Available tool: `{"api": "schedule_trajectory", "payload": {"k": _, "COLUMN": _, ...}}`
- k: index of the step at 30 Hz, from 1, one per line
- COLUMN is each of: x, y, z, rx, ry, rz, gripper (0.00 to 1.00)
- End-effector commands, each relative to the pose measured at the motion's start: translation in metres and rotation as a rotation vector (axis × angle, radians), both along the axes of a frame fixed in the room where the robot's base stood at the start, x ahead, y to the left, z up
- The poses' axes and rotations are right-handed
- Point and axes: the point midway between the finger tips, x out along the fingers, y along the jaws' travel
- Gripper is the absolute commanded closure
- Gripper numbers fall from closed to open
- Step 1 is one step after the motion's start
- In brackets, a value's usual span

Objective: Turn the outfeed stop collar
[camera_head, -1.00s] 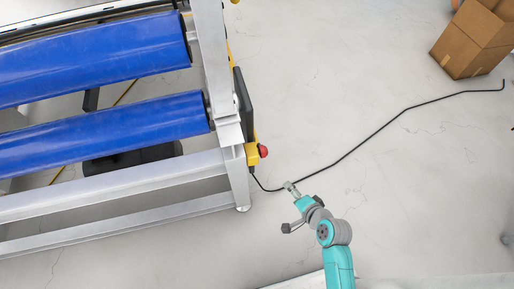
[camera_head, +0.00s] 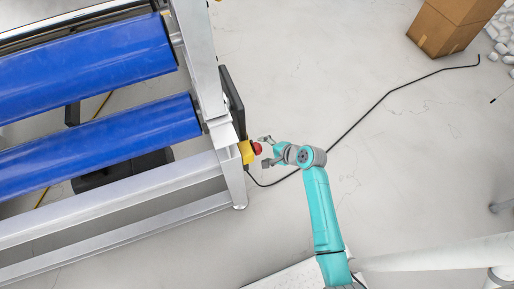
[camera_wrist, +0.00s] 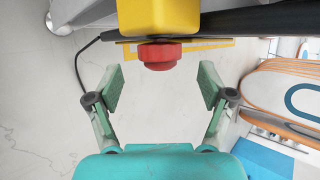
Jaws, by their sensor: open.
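The red stop collar (camera_head: 257,149) sticks out from a yellow box (camera_head: 245,152) on the end of the roller frame. In the wrist view the red collar (camera_wrist: 159,56) is at the top centre, below the yellow box (camera_wrist: 158,17). My gripper (camera_head: 266,151) is open and faces the collar from the right. In the wrist view my two fingers (camera_wrist: 162,82) stand wide apart, one on each side of the collar's line, with their tips a little short of it. Nothing is between the fingers, and they appear not to touch the collar.
A grey metal frame (camera_head: 200,75) with blue rollers (camera_head: 90,65) fills the left. A dark panel (camera_head: 233,103) stands beside the yellow box. The floor right of the frame is mostly clear.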

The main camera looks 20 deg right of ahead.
Motion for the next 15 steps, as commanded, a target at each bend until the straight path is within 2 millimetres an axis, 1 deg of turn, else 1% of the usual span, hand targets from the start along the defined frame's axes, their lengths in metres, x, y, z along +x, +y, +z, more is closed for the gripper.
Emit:
{"api": "schedule_trajectory", "payload": {"k": 1, "x": 0.007, "y": 0.004, "z": -0.006, "rx": 0.000, "ry": 0.001, "rz": 0.002, "gripper": 0.19}}
{"api": "schedule_trajectory", "payload": {"k": 6, "x": 0.023, "y": 0.013, "z": -0.022, "rx": 0.000, "ry": 0.000, "rz": 0.001, "gripper": 0.19}}
{"api": "schedule_trajectory", "payload": {"k": 10, "x": 0.031, "y": 0.018, "z": -0.031, "rx": 0.000, "ry": 0.001, "rz": 0.002, "gripper": 0.19}}
{"api": "schedule_trajectory", "payload": {"k": 15, "x": 0.035, "y": 0.020, "z": -0.034, "rx": -0.001, "ry": -0.001, "rz": 0.000, "gripper": 0.19}}
